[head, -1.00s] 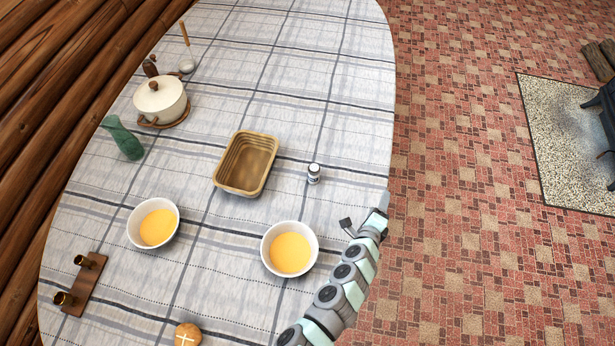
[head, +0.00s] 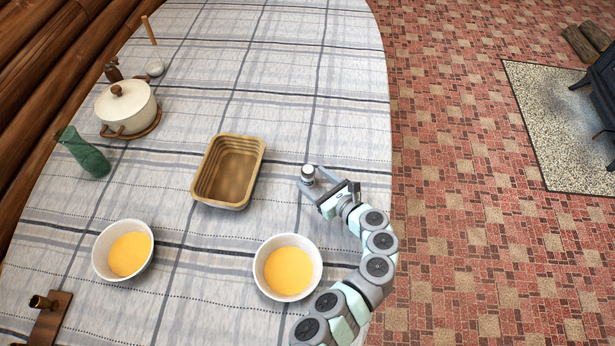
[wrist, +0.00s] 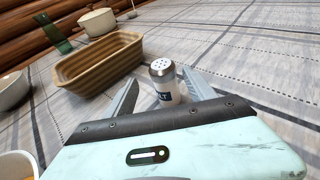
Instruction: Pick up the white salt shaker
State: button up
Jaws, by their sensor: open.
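The salt shaker (head: 308,174) stands upright on the cloth-covered table, right of the basket. It has a white body, a silver perforated cap and a dark label. In the wrist view the shaker (wrist: 164,84) stands between my gripper's two fingers, nearer the right one. My gripper (head: 315,182) is open, with its fingers either side of the shaker in the head view. In the wrist view the fingers of my gripper (wrist: 162,92) are spread wide. The shaker's lower part is hidden behind the gripper body there. Contact with the fingers cannot be told.
A woven rectangular basket (head: 202,186) lies left of the shaker. White bowls of yellow food, one near my arm (head: 263,284) and one farther left (head: 99,262), stand in front. A white pot (head: 126,112) and green vase (head: 83,152) stand at left. The table's right edge is close.

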aim_at(303, 168)
jog(key=shift+d+b+x, duration=0.15)
jog(key=shift+b+x, duration=0.2)
jog(key=shift+x, duration=1.35)
jog(key=shift+d+b+x, duration=0.15)
jog(key=shift+b+x, duration=0.2)
jog(key=shift+x, duration=1.4)
jog(key=shift+w, duration=0.15)
jog(key=shift+c, duration=0.3)
grip_shut()
